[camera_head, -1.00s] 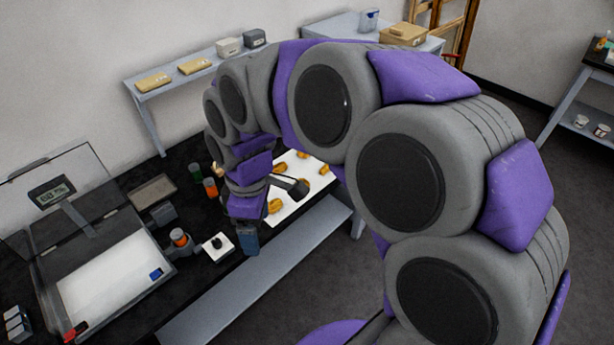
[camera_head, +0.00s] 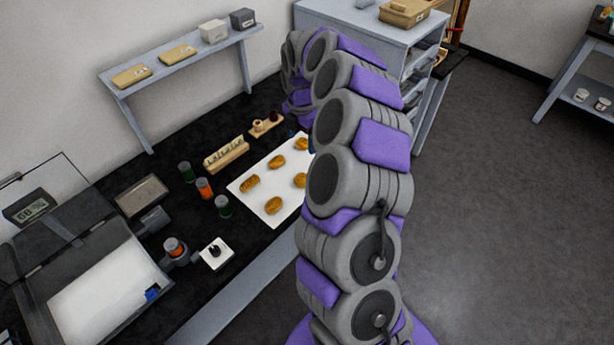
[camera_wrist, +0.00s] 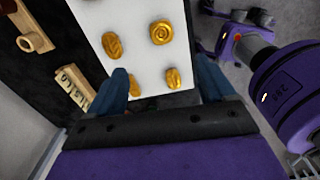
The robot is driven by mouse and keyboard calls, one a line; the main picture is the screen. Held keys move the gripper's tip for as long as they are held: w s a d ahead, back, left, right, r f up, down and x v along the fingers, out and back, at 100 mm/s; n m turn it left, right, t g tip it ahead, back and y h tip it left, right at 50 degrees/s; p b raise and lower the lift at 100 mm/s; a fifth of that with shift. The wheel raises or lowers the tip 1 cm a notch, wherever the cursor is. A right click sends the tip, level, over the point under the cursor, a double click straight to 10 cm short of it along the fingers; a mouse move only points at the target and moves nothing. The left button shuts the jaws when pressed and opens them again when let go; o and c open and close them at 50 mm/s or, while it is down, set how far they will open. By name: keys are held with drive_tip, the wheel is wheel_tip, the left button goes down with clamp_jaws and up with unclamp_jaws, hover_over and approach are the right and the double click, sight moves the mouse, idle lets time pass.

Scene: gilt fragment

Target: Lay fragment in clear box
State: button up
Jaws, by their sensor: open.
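Several golden fragments, one of them (camera_head: 274,205) near the front, lie spaced apart on a white board (camera_head: 246,202) on the black bench. My arm covers the board's right end. In the wrist view, a round fragment (camera_wrist: 161,32) and an oblong one (camera_wrist: 112,45) lie on the board (camera_wrist: 140,55). My gripper (camera_wrist: 162,80) is open above the board. Its two blue fingers are apart, with a fragment (camera_wrist: 175,78) visible between them. No fragment appears held. A clear box (camera_head: 100,285) with a white floor stands at the left, its lid raised. I see no fragment in it.
Orange and green jars (camera_head: 204,188) and a wooden rack (camera_head: 226,154) stand beside the board. A small white square (camera_head: 215,253) with a dark item lies between box and board. A wall shelf (camera_head: 190,62) is behind; a grey cabinet (camera_head: 352,30) stands at back right.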

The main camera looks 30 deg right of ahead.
wheel_tip(320, 180, down, 5)
drive_tip(key=a+b, duration=0.1)
drive_tip(key=b, duration=0.2)
hover_over(302, 178)
drive_tip(key=f, duration=0.7)
drive_tip(key=shift+w+d, duration=0.2)
drive_tip(key=shift+w, duration=0.05)
drive_tip(key=shift+s+a+f, duration=0.1)
drive_tip(key=shift+a+f, duration=0.15)
drive_tip(key=shift+f, duration=0.2)
wheel_tip(302, 178, down, 4)
drive_tip(key=shift+f+b, duration=0.1)
drive_tip(key=shift+b, duration=0.65)
drive_tip(key=shift+d, duration=0.1)
drive_tip(key=shift+c, duration=0.4)
drive_tip(key=c, duration=1.1)
drive_tip(key=shift+c, duration=0.2)
